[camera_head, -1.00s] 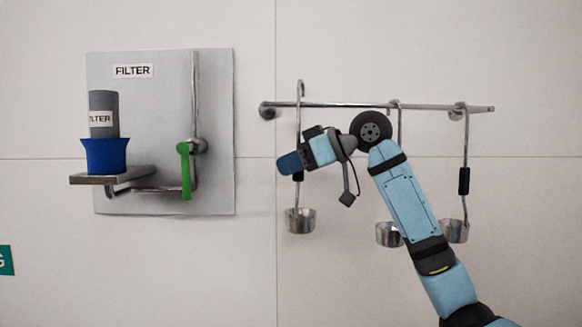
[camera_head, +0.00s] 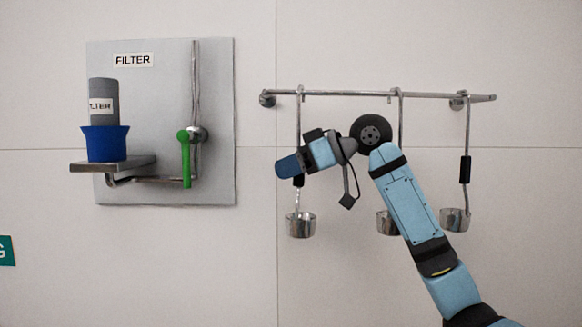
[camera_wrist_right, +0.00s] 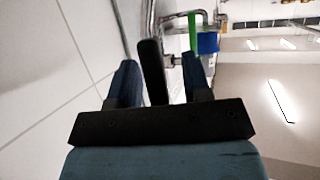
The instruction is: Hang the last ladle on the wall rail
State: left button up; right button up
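The left ladle (camera_head: 301,226) hangs upright with its hook at the left part of the wall rail (camera_head: 350,94). Its hook top sits at rail height and appears to be over the bar. My right gripper (camera_head: 287,167) is at this ladle's black grip. In the right wrist view the black grip (camera_wrist_right: 152,72) stands between the two fingers of my right gripper (camera_wrist_right: 160,82). A clear gap shows on one side, so the fingers are open around it. A middle ladle (camera_head: 386,223), partly hidden by my arm, and a right ladle (camera_head: 455,220) hang from the rail. My left gripper is not in view.
Left of the rail is a grey filter panel (camera_head: 215,120) with a green-handled lever (camera_head: 185,160). A blue cup (camera_head: 105,143) with a grey filter cylinder (camera_head: 102,96) stands on its small shelf (camera_head: 90,167). The wall below the panel is clear.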

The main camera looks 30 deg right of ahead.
jog(key=b+v, duration=0.2)
jog(key=v, duration=1.2)
jog(key=shift+b, duration=0.35)
jog(key=shift+a, duration=0.15)
